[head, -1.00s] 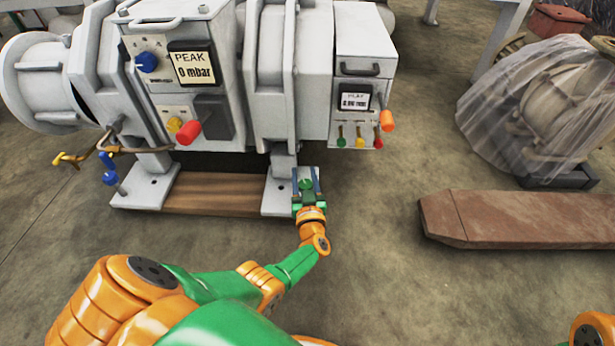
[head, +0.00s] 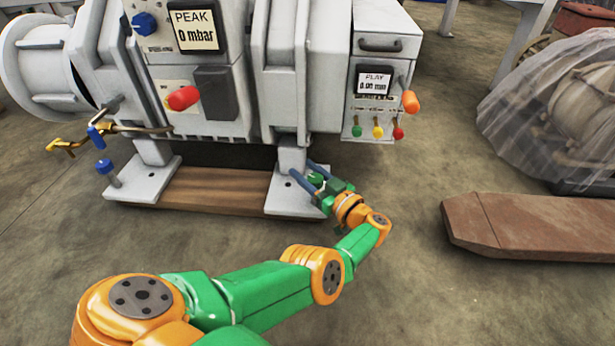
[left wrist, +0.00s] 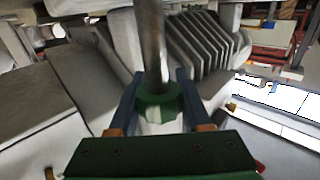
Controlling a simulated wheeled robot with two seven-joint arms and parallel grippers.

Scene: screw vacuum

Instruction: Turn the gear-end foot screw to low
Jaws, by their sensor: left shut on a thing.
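The foot screw at the right-hand foot has a green knob (head: 316,179), seen beside the pale foot plate (head: 290,197) of the grey vacuum machine. In the left wrist view the green knob (left wrist: 158,108) sits between my two blue fingers, with a grey metal shaft (left wrist: 152,45) running up from it. My left gripper (head: 318,182) is shut on this knob, its fingers pointing to the upper left in the head view. My left gripper also shows in the left wrist view (left wrist: 157,100). The PLAY gauge (head: 373,83) seems to read 0.00 mm. My right gripper is out of view.
A blue-topped screw (head: 105,168) stands at the left-hand foot. A wooden plank (head: 215,190) lies between the feet. A brown beam (head: 540,225) and a plastic-wrapped machine (head: 550,110) are at the right. The floor between is clear.

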